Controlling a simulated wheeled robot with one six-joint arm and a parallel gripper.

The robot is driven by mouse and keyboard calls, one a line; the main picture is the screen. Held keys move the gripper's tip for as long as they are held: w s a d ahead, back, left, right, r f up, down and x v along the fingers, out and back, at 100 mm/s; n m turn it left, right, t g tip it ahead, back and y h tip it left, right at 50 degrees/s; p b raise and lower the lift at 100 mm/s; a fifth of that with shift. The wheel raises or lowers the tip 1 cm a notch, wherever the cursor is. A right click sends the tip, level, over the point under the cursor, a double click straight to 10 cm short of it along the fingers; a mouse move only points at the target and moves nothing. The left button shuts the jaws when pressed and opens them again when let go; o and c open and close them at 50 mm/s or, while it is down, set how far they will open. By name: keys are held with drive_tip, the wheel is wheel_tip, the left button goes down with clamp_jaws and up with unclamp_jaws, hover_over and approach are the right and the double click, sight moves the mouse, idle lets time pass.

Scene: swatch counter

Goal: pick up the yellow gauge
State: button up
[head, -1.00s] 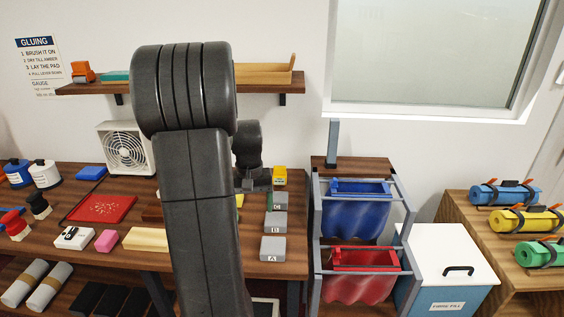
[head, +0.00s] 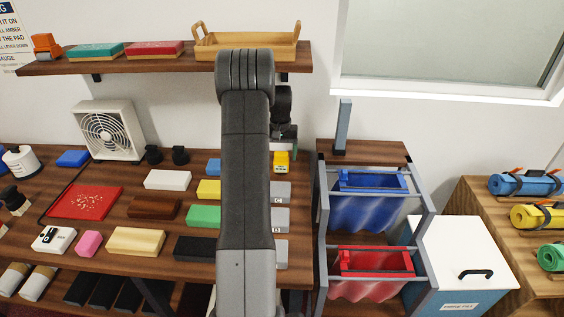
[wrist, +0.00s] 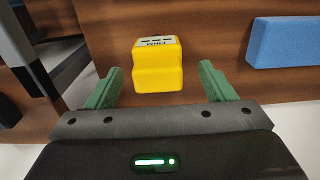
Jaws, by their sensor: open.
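The yellow gauge (wrist: 158,72) lies on the brown counter in the wrist view, a stepped block with a grey marked panel on its top. In the head view the yellow gauge (head: 281,161) is at the counter's back right, just right of my arm. My gripper (wrist: 160,88) is open, with one green finger on each side of the gauge and a visible gap to both. The gauge appears to be between or just beyond the fingertips; its height relative to them is hard to tell. In the head view my arm hides most of my gripper.
A blue block (wrist: 284,42) lies right of the gauge in the wrist view. Grey blocks (head: 280,192) stand in front of the gauge. A shelf (head: 150,61) is above the counter. A frame with a blue bin (head: 368,205) and a red bin (head: 375,262) stands to the right.

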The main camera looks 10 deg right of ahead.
sight(281, 160)
wheel_tip(281, 160, down, 4)
drive_tip(key=shift+d+f+p, duration=0.1)
drive_tip(key=shift+p, duration=0.35)
drive_tip(key=c, duration=1.2)
drive_tip(key=shift+o, duration=0.2)
drive_tip(key=shift+s+r+b, duration=0.2)
drive_tip(key=shift+r+b, duration=0.2)
drive_tip(key=shift+b, duration=0.1)
drive_tip(key=r+b, duration=0.1)
drive_tip(key=r, duration=0.5)
drive_tip(key=shift+s+r, duration=0.2)
drive_tip(key=s+a+b, duration=0.2)
drive_tip(key=s, duration=0.7)
drive_tip(key=s+a+b, duration=0.2)
drive_tip(key=s+a, duration=0.1)
drive_tip(key=s, duration=0.6)
drive_tip(key=shift+s+a, duration=0.25)
drive_tip(key=shift+f, duration=0.1)
